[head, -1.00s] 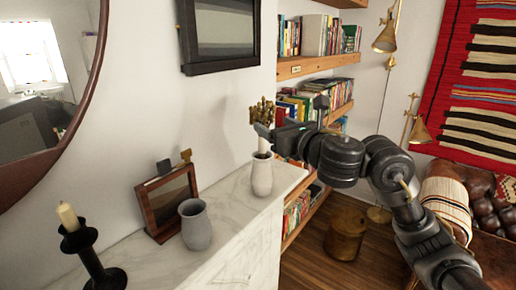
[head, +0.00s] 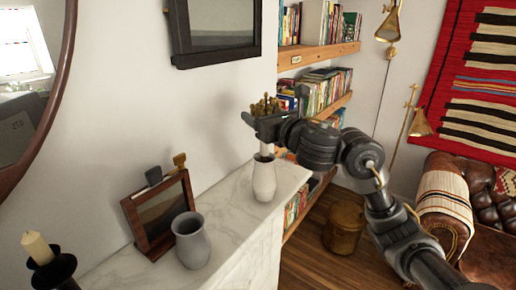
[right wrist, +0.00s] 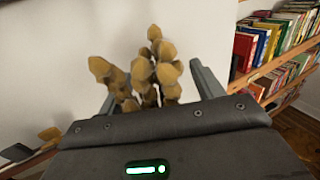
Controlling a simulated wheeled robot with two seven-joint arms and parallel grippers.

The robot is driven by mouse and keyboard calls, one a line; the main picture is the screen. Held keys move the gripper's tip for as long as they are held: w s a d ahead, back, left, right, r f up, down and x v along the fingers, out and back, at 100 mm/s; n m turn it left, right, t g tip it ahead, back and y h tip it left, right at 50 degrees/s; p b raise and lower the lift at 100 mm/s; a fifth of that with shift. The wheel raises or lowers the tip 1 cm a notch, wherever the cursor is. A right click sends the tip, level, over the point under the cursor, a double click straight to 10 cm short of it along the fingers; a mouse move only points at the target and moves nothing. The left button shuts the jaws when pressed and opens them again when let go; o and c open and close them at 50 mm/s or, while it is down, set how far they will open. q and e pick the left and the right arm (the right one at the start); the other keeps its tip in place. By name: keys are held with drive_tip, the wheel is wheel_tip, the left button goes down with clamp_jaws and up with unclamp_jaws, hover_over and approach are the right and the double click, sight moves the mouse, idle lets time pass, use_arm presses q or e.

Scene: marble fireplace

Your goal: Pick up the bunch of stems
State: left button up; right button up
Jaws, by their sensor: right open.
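The bunch of stems (head: 265,105) has tan, bud-like heads and rises from the white vase (head: 264,181) near the far end of the mantel. My right gripper (head: 256,124) is at the stems, just below their heads and above the vase's mouth. In the right wrist view, the stem heads (right wrist: 145,72) stand between the two spread fingers (right wrist: 158,92), nearer the left one. The gripper is open. The gripper body hides the lower stems in that view. I cannot tell whether a finger touches them. My left gripper is not in view.
A grey vase (head: 191,243), a small picture frame (head: 160,213) and a black candlestick (head: 53,270) stand nearer on the marble mantel (head: 228,212). A wall picture (head: 215,30) hangs above. Bookshelves (head: 318,108) stand behind my right arm.

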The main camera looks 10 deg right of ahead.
drive_tip(key=shift+s+a+r, duration=0.1)
drive_tip(key=shift+s, duration=0.15)
drive_tip(key=shift+s+r, duration=0.15)
drive_tip(key=shift+s, duration=0.2)
drive_tip(key=shift+c, duration=0.9)
drive_tip(key=shift+s+r, duration=0.1)
drive_tip(key=shift+s, duration=0.05)
drive_tip(key=shift+c, duration=1.2)
drive_tip(key=c, duration=0.5)
drive_tip(key=shift+a, duration=0.1)
drive_tip(key=c, duration=0.3)
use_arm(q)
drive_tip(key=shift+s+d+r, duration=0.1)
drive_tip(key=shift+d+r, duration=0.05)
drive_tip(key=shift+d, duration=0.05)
use_arm(e)
drive_tip(key=shift+a, duration=0.15)
drive_tip(key=shift+c, duration=0.2)
